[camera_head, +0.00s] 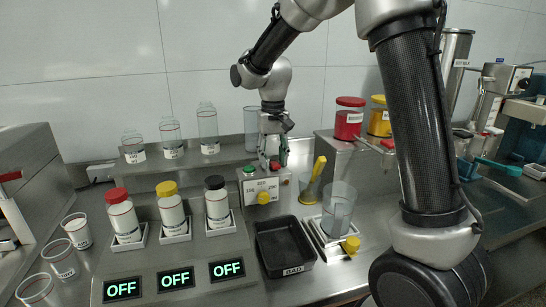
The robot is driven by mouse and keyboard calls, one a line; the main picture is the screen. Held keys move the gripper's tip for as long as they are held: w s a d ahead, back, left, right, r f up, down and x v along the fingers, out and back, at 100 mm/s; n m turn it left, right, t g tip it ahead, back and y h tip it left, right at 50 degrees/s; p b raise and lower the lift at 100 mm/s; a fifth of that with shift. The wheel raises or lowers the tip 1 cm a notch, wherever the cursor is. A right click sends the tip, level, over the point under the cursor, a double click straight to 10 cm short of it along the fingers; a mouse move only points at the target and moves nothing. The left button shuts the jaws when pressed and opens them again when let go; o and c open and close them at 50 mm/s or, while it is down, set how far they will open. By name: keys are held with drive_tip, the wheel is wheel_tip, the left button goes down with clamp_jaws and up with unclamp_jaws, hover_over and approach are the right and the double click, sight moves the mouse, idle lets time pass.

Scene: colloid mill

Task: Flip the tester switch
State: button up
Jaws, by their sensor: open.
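A small white box (250,190) with dark printed labels stands at the middle of the steel bench. It carries a green knob (249,169), a red part (276,165) on top and a yellow knob (263,198) at its front. I cannot tell which of these is the tester switch, or its position. My gripper (272,162) points down directly over the right part of the box, at the red part. It is open with nothing seen held. Its fingers partly cover the red part, and contact cannot be told.
Red, yellow and black capped bottles (171,211) stand on white holders left, above displays (176,279) reading OFF. A black tray (284,247) labelled BAD lies in front. A clear beaker (338,207) stands right of it. Glass bottles line a shelf behind; red and yellow jars stand right.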

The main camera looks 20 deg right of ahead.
sight(275, 163)
drive_tip(key=shift+c, duration=0.2)
clamp_jaws()
drive_tip(key=shift+s+r+t, duration=0.15)
drive_tip(key=shift+t, duration=0.45)
drive_tip(key=shift+o, duration=0.2)
unclamp_jaws()
wheel_tip(275, 163, up, 12)
drive_tip(key=s, duration=0.1)
drive_tip(key=shift+s, duration=0.15)
